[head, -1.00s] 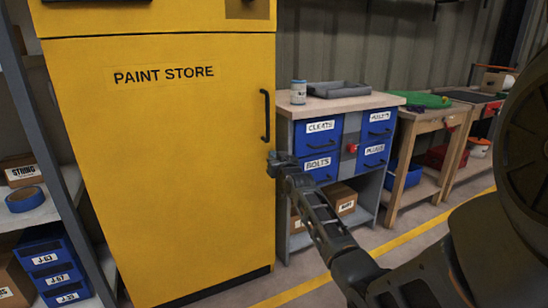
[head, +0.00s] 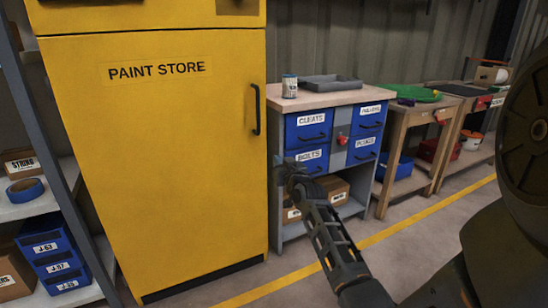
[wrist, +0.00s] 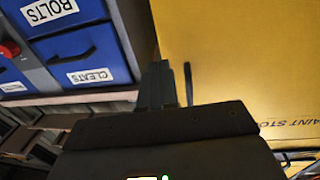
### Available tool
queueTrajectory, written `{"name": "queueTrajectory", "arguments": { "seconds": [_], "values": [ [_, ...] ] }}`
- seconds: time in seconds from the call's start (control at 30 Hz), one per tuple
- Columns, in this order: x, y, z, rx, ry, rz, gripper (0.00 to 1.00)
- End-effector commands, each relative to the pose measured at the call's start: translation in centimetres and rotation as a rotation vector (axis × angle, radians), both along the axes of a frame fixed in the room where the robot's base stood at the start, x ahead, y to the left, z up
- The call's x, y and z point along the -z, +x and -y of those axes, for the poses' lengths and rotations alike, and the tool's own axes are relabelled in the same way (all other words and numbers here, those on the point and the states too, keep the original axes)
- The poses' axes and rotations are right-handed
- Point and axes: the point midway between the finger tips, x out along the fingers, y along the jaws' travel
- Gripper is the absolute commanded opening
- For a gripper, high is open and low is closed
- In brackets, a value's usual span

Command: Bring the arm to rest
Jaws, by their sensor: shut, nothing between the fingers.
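My gripper (head: 290,165) is in the middle of the head view, at the end of my dark arm. It is in front of the blue drawer unit (head: 355,177), by the drawer labelled BOLTS (head: 314,158). In the wrist view my gripper's fingers (wrist: 157,88) are together with nothing between them. The yellow paint store cabinet (head: 160,190) stands just left of the gripper, its door shut, with a black handle (head: 256,109). I cannot tell whether the gripper touches anything.
A can (head: 289,86) and a grey tray (head: 333,84) stand on the drawer unit's top. Wooden benches (head: 428,125) stand further right. A grey shelf (head: 40,210) with blue bins is at the left. The floor (head: 420,235) at the right is clear.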

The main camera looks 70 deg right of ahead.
Motion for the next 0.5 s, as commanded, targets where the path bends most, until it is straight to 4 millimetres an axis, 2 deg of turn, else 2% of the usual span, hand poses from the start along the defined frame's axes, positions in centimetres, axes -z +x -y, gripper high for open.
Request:
{"name": "queueTrajectory", "arguments": {
  "seconds": [0.2,0.5],
  "values": [
    [0.1,-1.8,-1.8,0.001,0.001,0.002,0.0],
    [0.0,-2.1,-2.2,-0.001,-0.001,0.001,0.0]
  ]
}}
